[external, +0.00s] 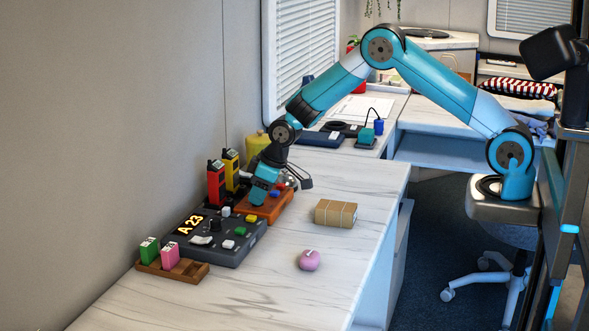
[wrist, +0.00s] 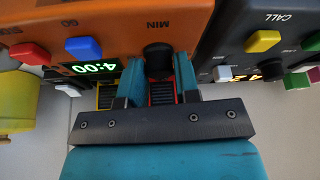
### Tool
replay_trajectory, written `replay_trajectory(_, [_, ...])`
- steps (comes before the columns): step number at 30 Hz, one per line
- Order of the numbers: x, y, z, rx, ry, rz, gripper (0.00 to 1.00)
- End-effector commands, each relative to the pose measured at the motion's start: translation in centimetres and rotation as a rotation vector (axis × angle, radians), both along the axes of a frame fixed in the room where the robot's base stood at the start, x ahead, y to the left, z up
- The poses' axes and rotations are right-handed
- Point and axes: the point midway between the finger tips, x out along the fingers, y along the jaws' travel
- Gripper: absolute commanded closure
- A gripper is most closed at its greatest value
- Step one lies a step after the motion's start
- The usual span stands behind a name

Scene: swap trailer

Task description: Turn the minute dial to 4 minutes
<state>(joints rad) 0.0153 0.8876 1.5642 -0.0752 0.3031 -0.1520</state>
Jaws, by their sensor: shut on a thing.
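The orange timer box (wrist: 130,22) fills the upper left of the wrist view, upside down. Its black minute dial (wrist: 158,58) sits by the MIN label. My gripper (wrist: 158,76) has a finger on each side of the dial and is shut on it. The timer's lit display (wrist: 92,68) reads 4:00, upside down. In the external view the orange box (external: 272,212) stands at the wall side of the counter, and my gripper (external: 259,191) reaches down onto it. The dial is hidden there.
Radios (external: 215,188) stand behind. A parcel (external: 335,212) and a pink object (external: 309,260) lie on the counter.

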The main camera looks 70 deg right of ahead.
Motion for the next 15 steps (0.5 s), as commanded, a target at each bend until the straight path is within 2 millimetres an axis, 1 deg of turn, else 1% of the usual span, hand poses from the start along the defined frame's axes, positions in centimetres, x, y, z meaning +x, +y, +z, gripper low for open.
replay_trajectory(1, [0.07,-0.02,0.08,0.0,-0.003,0.0,0.94])
replay_trajectory(2, [0.07,-0.03,0.08,0.0,-0.003,0.0,0.68])
replay_trajectory(3, [0.07,-0.02,0.08,-0.001,-0.002,0.0,0.59])
replay_trajectory(4, [0.06,-0.02,0.08,0.0,-0.002,0.001,0.52])
replay_trajectory(5, [0.06,-0.02,0.07,0.0,-0.002,0.001,0.48])
replay_trajectory(12, [0.02,-0.02,0.05,0.0,-0.001,0.001,0.48])
replay_trajectory(15, [-0.08,-0.03,0.44,0.0,-0.002,0.001,0.48])
